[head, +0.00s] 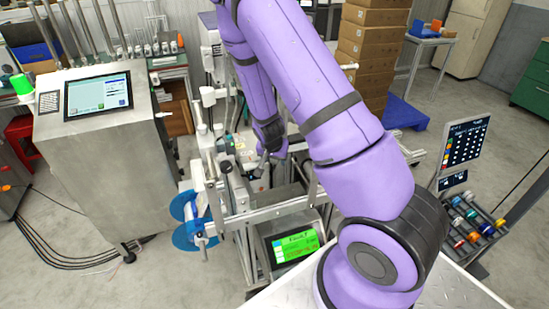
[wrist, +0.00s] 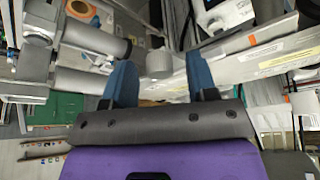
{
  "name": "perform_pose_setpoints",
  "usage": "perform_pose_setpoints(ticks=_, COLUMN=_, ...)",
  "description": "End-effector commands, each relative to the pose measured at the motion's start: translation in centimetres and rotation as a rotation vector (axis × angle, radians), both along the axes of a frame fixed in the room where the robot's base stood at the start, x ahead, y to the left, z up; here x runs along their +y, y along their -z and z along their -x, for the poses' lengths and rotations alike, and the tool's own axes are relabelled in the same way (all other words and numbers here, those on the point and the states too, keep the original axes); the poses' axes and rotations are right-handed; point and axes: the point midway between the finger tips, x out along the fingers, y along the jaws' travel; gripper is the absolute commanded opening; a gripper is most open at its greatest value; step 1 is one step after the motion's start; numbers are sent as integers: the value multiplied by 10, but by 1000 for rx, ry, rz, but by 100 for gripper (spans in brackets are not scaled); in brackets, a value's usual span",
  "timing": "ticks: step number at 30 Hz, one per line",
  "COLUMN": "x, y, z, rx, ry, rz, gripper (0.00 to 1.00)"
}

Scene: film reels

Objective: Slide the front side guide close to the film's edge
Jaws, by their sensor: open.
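My gripper (head: 262,165) hangs low over the film machine in the head view, partly hidden by machine parts. In the wrist view its two blue fingers (wrist: 161,82) are apart with a gap between them. A grey cylindrical knob (wrist: 160,63) shows beyond the gap, between the fingertips in the picture; I cannot tell whether it touches either finger. A metal rail (wrist: 255,62) with an orange label runs to the right of it. I cannot tell which part is the front side guide, and I cannot make out the film's edge.
Grey rollers (wrist: 95,38) lie left of the fingers. Blue reel discs (head: 184,232) stand at the machine's left end, and a green-screen display (head: 295,246) is in front. A steel cabinet (head: 100,150) stands left, and a rack of coloured rolls (head: 472,222) right.

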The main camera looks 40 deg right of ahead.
Motion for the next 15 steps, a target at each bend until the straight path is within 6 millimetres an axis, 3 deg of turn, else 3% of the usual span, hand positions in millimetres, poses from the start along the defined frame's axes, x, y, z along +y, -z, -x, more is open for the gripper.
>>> perform_pose_setpoints(ticks=2, x=0, y=0, z=0, rx=0, ry=0, rz=0, gripper=48)
perform_pose_setpoints(ticks=8, x=0, y=0, z=0, rx=0, ry=0, rz=0, gripper=2)
perform_pose_setpoints(ticks=15, x=-3, y=0, z=-8, rx=0, ry=0, rz=0, gripper=0)
